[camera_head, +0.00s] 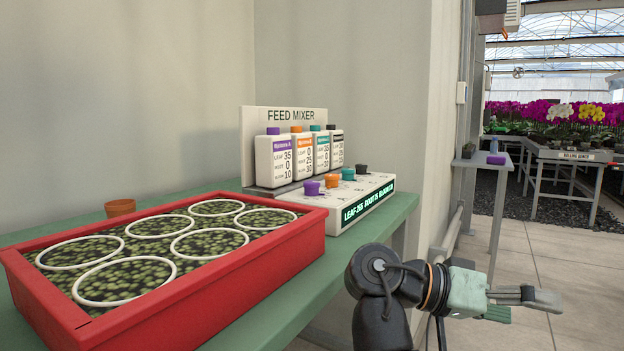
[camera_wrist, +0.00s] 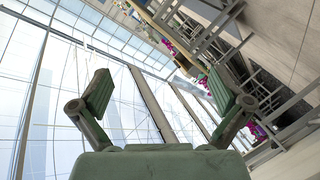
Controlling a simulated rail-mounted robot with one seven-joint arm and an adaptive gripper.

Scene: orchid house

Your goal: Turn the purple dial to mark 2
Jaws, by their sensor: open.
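The purple dial (camera_head: 312,188) is the nearest of several dials on the white feed mixer box (camera_head: 345,212), which stands on the green bench. Its mark setting is too small to read. An orange dial (camera_head: 332,181), a teal dial (camera_head: 348,174) and a black dial (camera_head: 361,169) follow behind it. A lit display (camera_head: 368,204) runs along the box's front. My gripper (camera_head: 540,299) is to the right of the bench, away from the dials and pointing right. In the wrist view my gripper (camera_wrist: 168,92) has its fingers wide apart with nothing between them.
A red tray (camera_head: 270,264) with several white rings fills the bench front. Several bottles (camera_head: 283,160) stand behind the mixer box under the feed mixer sign (camera_head: 290,116). A small terracotta pot (camera_head: 121,207) is behind the tray. A wall edge (camera_head: 445,130) rises right of the bench.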

